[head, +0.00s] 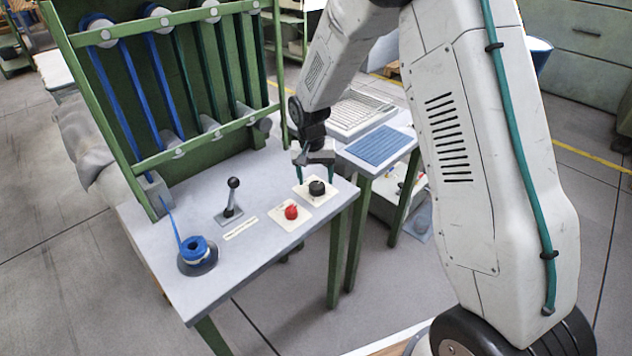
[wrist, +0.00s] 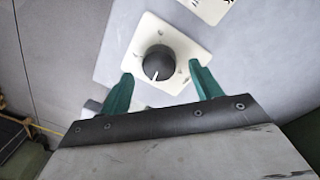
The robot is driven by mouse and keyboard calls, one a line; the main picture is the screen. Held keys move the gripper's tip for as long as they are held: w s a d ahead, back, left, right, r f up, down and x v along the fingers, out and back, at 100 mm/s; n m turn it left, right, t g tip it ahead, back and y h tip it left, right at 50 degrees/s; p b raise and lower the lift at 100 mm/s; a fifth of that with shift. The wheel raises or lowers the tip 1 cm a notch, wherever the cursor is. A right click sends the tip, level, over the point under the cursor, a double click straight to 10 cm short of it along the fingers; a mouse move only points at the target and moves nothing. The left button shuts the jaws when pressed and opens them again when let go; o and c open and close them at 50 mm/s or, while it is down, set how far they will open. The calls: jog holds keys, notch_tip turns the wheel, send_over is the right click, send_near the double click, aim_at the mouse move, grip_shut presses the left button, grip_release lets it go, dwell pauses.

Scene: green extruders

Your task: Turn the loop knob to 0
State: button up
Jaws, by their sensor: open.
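A black round knob (head: 317,187) sits on a square cream plate near the right edge of the grey tabletop. In the wrist view the black knob (wrist: 159,62) shows a white pointer line toward the bottom of the picture, slightly left. The plate's marks are too small to read. My gripper (head: 316,178) is above the black knob, with its teal fingers apart. In the wrist view my gripper (wrist: 161,73) has one finger on either side of the knob, with gaps and nothing held. A red knob (head: 291,212) on another cream plate is nearby. I cannot read which knob is labelled loop.
A black-ball lever (head: 232,195) stands left of the knobs. A blue spool (head: 196,248) is at the table's front left. A green frame (head: 190,75) with blue strands rises behind. A keyboard (head: 358,112) and blue pad (head: 379,145) lie on a side table.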

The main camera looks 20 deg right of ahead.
jog(key=shift+d+f, duration=0.1)
jog(key=shift+f, duration=1.05)
jog(key=shift+c, duration=0.3)
jog(key=c, duration=0.9)
